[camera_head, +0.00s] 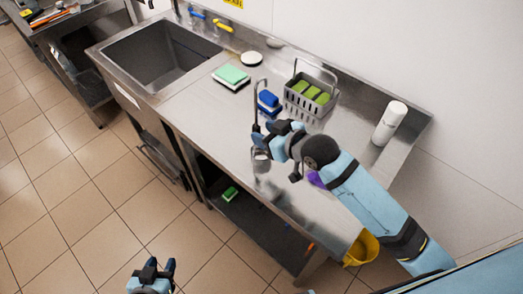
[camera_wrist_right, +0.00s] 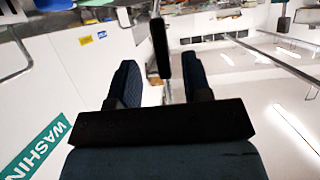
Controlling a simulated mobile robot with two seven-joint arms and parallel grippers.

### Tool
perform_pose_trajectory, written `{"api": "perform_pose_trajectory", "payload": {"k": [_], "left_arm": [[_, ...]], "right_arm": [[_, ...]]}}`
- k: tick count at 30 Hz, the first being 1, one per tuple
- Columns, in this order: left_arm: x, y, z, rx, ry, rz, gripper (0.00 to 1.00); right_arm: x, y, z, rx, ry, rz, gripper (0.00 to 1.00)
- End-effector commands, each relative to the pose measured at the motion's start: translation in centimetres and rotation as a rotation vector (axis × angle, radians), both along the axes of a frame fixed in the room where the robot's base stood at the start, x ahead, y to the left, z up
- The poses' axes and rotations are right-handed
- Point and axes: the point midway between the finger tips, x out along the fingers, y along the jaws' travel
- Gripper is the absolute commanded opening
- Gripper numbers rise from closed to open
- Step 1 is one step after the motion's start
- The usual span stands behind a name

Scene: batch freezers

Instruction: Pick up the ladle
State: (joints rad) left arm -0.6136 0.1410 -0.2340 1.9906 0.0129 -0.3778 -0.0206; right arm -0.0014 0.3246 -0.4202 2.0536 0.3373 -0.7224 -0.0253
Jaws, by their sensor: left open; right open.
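The metal ladle (camera_head: 261,163) is upright over the steel counter, its thin handle rising to a hook at the top and its cup low. My right gripper (camera_head: 266,133) is open at the ladle's handle, above the cup. In the right wrist view, a dark upright bar, which looks like the ladle's handle (camera_wrist_right: 160,48), shows between the two open fingers of the right gripper (camera_wrist_right: 160,80). I cannot tell whether the fingers touch it. My left gripper (camera_head: 151,268) is open and empty, low over the tiled floor, away from the counter.
The steel counter (camera_head: 205,115) holds a green sponge (camera_head: 231,75), a blue sponge (camera_head: 268,100), a grey basket with green items (camera_head: 311,94) and a white bottle (camera_head: 390,123). A sink (camera_head: 165,60) lies left. A yellow bucket (camera_head: 362,248) is at the front right.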

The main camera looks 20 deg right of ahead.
Motion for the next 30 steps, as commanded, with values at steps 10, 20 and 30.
{"api": "perform_pose_trajectory", "payload": {"k": [10, 20, 30], "left_arm": [[0.1, 0.1, 1.4, 0.000, -0.009, 0.004, 0.43], [0.0, 0.2, 1.1, 0.001, -0.004, 0.007, 0.43], [-0.1, 0.1, 1.0, 0.001, 0.000, 0.004, 0.43]], "right_arm": [[3.5, 2.6, -1.4, 0.000, 0.000, 0.000, 0.45], [3.7, 2.7, -1.6, -0.001, 0.000, 0.000, 0.33], [3.7, 2.7, -1.6, 0.000, -0.001, 0.000, 0.00]]}}
